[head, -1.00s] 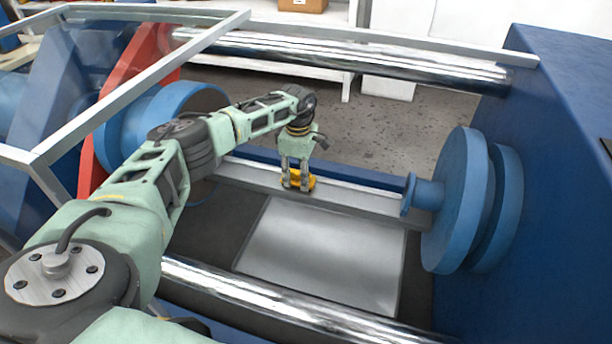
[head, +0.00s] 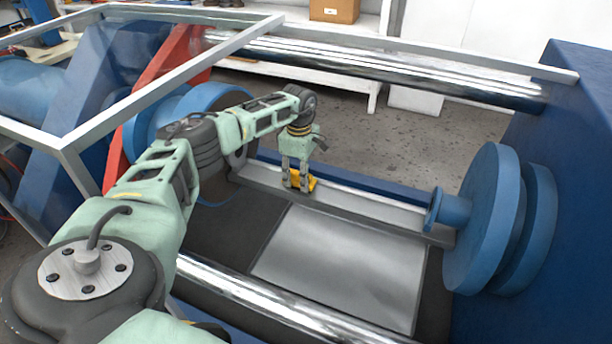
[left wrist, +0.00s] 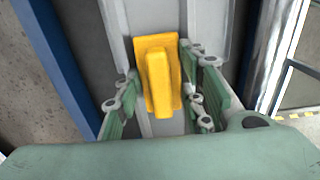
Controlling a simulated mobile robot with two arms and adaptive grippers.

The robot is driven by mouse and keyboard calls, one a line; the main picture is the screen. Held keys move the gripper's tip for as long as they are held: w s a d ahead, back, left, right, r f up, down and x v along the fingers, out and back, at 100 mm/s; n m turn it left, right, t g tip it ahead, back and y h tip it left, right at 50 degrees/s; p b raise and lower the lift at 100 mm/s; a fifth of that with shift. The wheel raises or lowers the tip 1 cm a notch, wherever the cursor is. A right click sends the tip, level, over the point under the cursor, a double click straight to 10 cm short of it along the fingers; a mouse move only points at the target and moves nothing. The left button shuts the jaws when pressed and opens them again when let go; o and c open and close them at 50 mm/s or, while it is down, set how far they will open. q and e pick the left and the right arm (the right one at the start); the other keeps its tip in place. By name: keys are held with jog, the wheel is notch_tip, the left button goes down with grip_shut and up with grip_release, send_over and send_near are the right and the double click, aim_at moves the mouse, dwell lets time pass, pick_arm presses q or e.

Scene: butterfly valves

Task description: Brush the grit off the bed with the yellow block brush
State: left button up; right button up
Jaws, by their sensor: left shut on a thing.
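The yellow block brush (head: 304,181) is at the grey bed rail (head: 375,211), toward its left part in the head view. My left gripper (head: 296,184) points down and is shut on the brush. In the left wrist view the brush (left wrist: 158,75) shows between the fingers of my left gripper (left wrist: 160,92), its raised handle toward me. The bed (left wrist: 115,18) runs under it. I cannot tell whether the brush touches the bed. No grit can be made out on the bed. My right gripper is not in view.
Polished round bars run along the far side (head: 390,68) and near side (head: 270,298) of the bed. Blue flanged discs (head: 490,225) stand at its right end. A grey metal frame (head: 150,85) spans the left. A flat grey plate (head: 340,262) lies in front of the bed.

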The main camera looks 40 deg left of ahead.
pick_arm(q)
jog(key=shift+a, duration=0.25)
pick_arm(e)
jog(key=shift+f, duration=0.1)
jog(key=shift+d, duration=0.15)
pick_arm(q)
jog(key=shift+r, duration=0.3)
notch_tip(320, 180, up, 4)
jog(key=p, duration=0.3)
jog(key=shift+p, duration=0.3)
jog(key=shift+r+p, duration=1.25)
jog(key=shift+r, duration=0.5)
jog(key=shift+f, duration=0.1)
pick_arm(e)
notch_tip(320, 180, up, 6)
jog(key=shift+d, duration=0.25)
pick_arm(q)
jog(key=shift+s, duration=0.1)
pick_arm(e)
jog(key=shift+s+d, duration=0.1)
